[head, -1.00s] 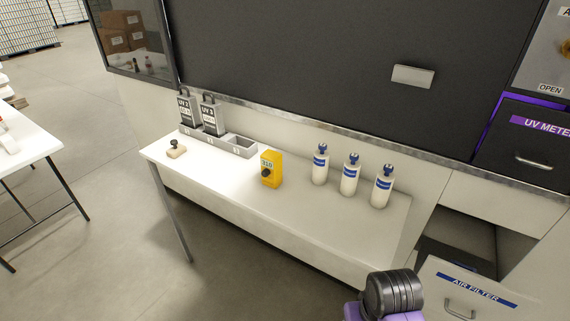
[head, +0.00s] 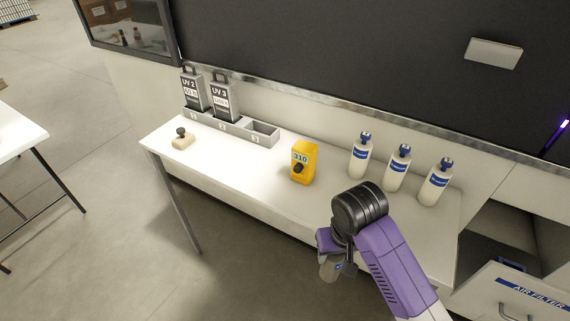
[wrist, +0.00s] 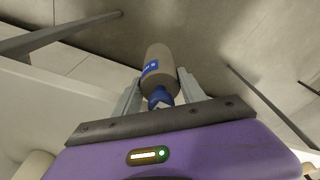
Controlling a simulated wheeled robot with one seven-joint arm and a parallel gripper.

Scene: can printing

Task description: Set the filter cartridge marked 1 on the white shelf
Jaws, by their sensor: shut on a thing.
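My gripper (wrist: 158,82) is shut on a bottle-shaped cartridge (wrist: 158,62), grey-beige in shade with a blue band and blue cap. In the head view the gripper (head: 334,258) hangs in front of the white shelf (head: 235,165), apart from it, partly hidden behind my wrist. I cannot read a number on the held cartridge. Three similar white bottles with blue caps stand upright at the shelf's right: a left one (head: 361,155), a middle one (head: 397,170) and a right one (head: 434,184).
A yellow device marked 310 (head: 304,165) stands mid-shelf. Left are a stamp-like block (head: 183,140) and a grey slotted holder (head: 262,136), with UV 2 (head: 194,92) and UV 3 (head: 223,100) units. The AIR FILTER drawer (head: 535,290) is open at right.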

